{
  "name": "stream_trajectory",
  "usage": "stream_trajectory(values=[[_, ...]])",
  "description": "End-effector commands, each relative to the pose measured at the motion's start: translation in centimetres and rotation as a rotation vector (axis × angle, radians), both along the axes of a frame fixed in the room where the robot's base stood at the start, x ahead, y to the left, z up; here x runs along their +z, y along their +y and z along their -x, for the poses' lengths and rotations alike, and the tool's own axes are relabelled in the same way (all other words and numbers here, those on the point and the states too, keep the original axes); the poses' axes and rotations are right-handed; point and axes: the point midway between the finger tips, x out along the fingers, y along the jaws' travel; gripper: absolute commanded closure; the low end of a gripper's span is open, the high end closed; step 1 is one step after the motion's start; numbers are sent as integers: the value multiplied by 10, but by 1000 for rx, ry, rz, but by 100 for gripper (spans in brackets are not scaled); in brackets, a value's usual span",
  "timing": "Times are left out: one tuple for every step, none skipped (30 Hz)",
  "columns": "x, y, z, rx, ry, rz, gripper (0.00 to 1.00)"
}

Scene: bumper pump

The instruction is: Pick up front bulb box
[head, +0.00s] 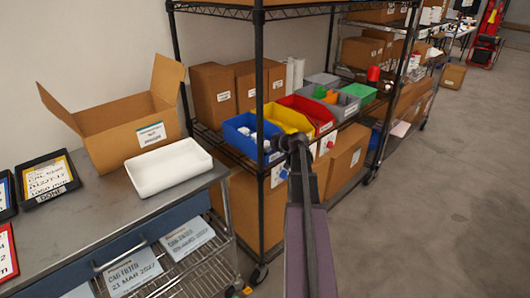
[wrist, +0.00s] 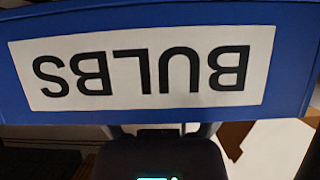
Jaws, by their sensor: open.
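The blue bin (head: 240,136) stands on the wire rack's shelf in the head view, with small whitish items (head: 250,132) inside; I cannot tell which is the front bulb box. In the wrist view the bin's front (wrist: 292,62) fills the upper part, close up, with a white label (wrist: 145,68) reading BULBS upside down. My gripper (wrist: 160,130) shows at the bottom of the wrist view, open, with its fingertips partly hidden at the bin's lower edge. Nothing shows between the fingers. In the head view my arm covers most of the gripper, just right of the blue bin.
A black rack post (head: 259,100) stands at the blue bin. A table with a white tray (head: 170,167) and open carton (head: 122,125) is left. Floor at right is clear.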

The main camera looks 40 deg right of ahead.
Motion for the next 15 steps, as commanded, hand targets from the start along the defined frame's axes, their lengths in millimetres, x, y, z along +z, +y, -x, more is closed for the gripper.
stream_trajectory(values=[[0, 0, 0, 0, 0, 0, 3], [0, 0, 0, 0, 0, 0, 3], [0, 0, 0, 0, 0, 0, 3], [0, 0, 0, 0, 0, 0, 3], [0, 0, 1, 0, 0, 0, 3], [0, 0, 1, 0, 0, 0, 3], [0, 0, 1, -1, 0, 0, 3], [0, 0, 1, -1, 0, 0, 3], [0, 0, 1, -1, 0, 0, 3], [0, 0, 1, -1, 0, 0, 3], [0, 0, 1, -1, 0, 0, 3], [0, -1, 1, -1, 0, 0, 3], [0, -1, 1, -1, 0, 0, 3], [0, -1, 1, -1, 0, 0, 6], [0, -1, 1, -1, 0, 0, 18]])
